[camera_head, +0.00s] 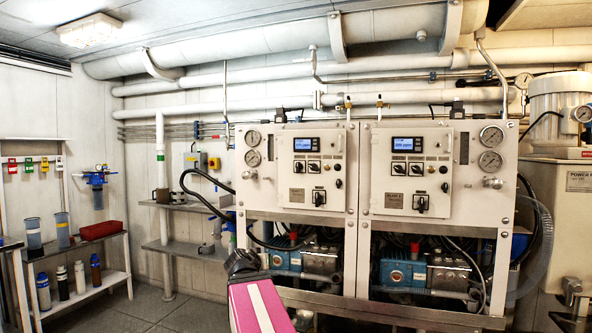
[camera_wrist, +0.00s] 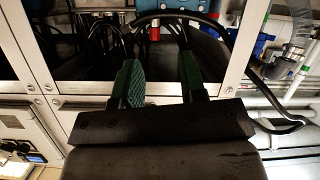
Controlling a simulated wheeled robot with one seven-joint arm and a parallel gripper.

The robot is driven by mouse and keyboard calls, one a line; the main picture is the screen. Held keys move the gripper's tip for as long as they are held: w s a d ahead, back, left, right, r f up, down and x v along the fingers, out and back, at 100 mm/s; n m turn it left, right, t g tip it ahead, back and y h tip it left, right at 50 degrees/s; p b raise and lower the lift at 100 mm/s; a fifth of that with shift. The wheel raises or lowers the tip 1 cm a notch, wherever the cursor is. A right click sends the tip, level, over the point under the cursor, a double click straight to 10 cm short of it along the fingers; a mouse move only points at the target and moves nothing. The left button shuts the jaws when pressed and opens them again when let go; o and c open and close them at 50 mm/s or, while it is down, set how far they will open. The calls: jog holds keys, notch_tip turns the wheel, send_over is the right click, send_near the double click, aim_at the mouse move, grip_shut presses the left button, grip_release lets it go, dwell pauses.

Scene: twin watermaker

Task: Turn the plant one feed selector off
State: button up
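Two white control panels stand side by side, the left panel (camera_head: 297,172) and the right panel (camera_head: 405,176). The left one has a lit display (camera_head: 306,144), two small black rotary selectors (camera_head: 306,168) below it and a larger black selector (camera_head: 318,196) lower down. The right one has a matching large selector (camera_head: 421,204). Labels and knob positions are too small to read, so I cannot tell which is the feed selector. In the wrist view my gripper (camera_wrist: 158,62) has its green fingers apart and empty, facing the dark opening below a panel, clear of any selector.
Blue pumps (camera_head: 404,274) and hoses fill the open bays under the panels. A black cable (camera_head: 200,196) loops out at the left. A shelf (camera_head: 84,243) with bottles and a red bin (camera_head: 100,230) stands far left. Floor (camera_head: 150,310) is clear between.

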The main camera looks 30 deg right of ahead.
jog(key=s+d+r+m+t+h, duration=0.2)
jog(key=d+r+t+h, duration=0.15)
jog(key=r, duration=1.05)
jog(key=t+h, duration=0.2)
jog(key=h, duration=0.1)
send_near(297, 164)
jog(key=shift+m, duration=0.3)
jog(key=x, duration=0.9)
jog(key=shift+d, duration=0.1)
grip_shut()
